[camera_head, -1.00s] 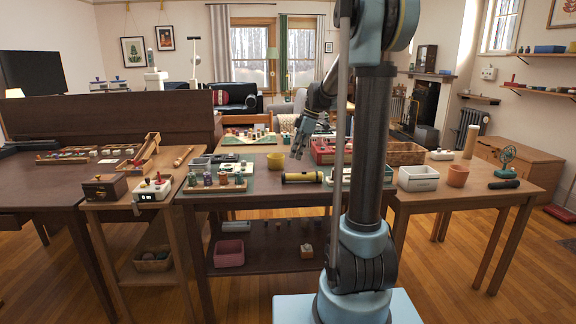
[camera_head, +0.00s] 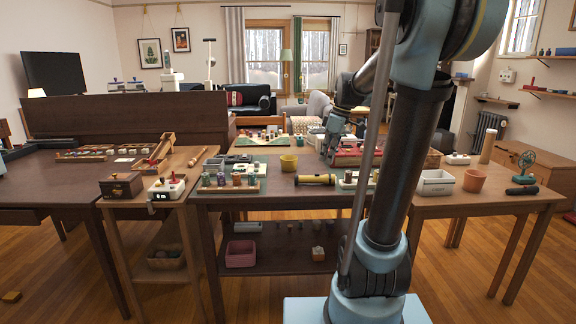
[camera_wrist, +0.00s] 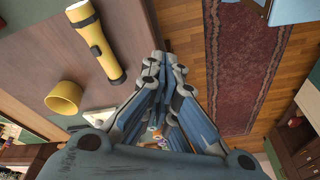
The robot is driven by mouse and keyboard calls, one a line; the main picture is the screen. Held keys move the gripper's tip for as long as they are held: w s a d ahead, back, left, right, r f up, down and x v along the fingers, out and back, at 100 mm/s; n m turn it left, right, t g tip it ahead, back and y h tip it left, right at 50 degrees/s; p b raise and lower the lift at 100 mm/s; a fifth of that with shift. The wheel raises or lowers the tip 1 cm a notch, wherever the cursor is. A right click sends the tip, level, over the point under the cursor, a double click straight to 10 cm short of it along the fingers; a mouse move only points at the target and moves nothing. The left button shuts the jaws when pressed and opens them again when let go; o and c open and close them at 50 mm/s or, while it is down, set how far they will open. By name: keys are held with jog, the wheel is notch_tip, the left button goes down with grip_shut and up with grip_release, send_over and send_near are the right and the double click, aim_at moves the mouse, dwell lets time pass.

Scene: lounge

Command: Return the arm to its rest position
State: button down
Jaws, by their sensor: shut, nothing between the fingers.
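My gripper (camera_wrist: 165,62) is shut and empty in the wrist view, with its fingertips together near the table's edge. In the head view my gripper (camera_head: 330,150) is above the middle table (camera_head: 280,197), at the right of its back half, partly hidden by my own arm. A yellow flashlight (camera_wrist: 98,42) lies to the left of the fingers in the wrist view, apart from them. It also shows on the middle table in the head view (camera_head: 315,180). A yellow cup (camera_wrist: 63,97) stands near it, and shows in the head view too (camera_head: 289,163).
A tray of small jars (camera_head: 228,184) is on the middle table's left. A white bin (camera_head: 435,183), a terracotta pot (camera_head: 474,180) and a small green fan (camera_head: 524,165) stand on the right table. A red patterned rug (camera_wrist: 245,60) lies on the floor past the table edge.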

jog(key=s+d+f+m+h, duration=0.1)
jog(key=s+f+m, duration=0.5)
jog(key=s, duration=0.6)
jog(key=s+d+f+m+t+h, duration=0.1)
jog(key=s+d+f+m, duration=0.2)
jog(key=s+f+m, duration=0.3)
jog(key=s+f, duration=0.4)
jog(key=s, duration=0.2)
jog(key=shift+s+d+f+m+t+h, duration=0.15)
jog(key=shift+d+f+m+t+h, duration=0.15)
jog(key=shift+d+f+h, duration=0.1)
jog(key=shift+w+f, duration=0.2)
jog(key=shift+w, duration=0.25)
